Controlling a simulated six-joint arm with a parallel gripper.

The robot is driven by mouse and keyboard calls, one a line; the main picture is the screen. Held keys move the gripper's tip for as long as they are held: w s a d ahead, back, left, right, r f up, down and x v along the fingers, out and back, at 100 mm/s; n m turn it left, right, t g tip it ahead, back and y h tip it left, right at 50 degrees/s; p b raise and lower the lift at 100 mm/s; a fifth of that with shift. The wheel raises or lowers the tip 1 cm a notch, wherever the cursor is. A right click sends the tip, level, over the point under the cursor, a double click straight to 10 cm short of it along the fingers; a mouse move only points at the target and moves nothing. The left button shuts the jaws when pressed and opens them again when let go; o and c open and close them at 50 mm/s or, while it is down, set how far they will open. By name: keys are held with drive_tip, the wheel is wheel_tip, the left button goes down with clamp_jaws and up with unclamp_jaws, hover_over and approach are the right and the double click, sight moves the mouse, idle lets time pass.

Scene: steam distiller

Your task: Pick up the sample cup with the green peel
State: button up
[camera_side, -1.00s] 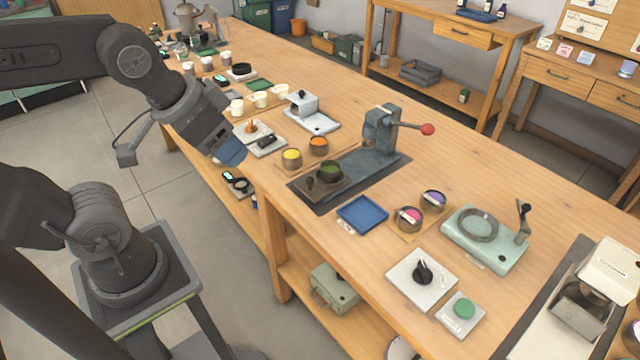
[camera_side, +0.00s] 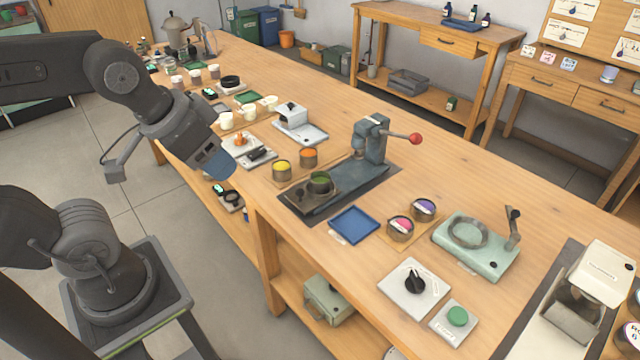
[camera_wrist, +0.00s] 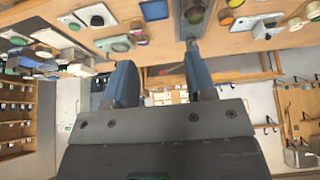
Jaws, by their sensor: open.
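The sample cup with the green peel (camera_side: 320,183) is a small dark round cup with green in it. It stands upright on the base of the grey lever press (camera_side: 371,142), in front of its column. In the wrist view the green-peel cup (camera_wrist: 194,15) shows small at the top edge, on the dark press. My gripper (camera_side: 217,165) is in the air beside the bench's left edge, pointing down and to the right, well short of the cup. In the wrist view its two blue fingers (camera_wrist: 158,58) are apart with nothing between them.
Yellow (camera_side: 282,170) and orange (camera_side: 308,157) cups stand left of and behind the green one. A blue tray (camera_side: 354,224), pink (camera_side: 400,228) and purple (camera_side: 424,209) cups lie to the right. The press handle with a red knob (camera_side: 415,138) sticks out rightward.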

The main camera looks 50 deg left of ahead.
drive_tip(key=shift+o, duration=0.3)
drive_tip(key=o, duration=0.6)
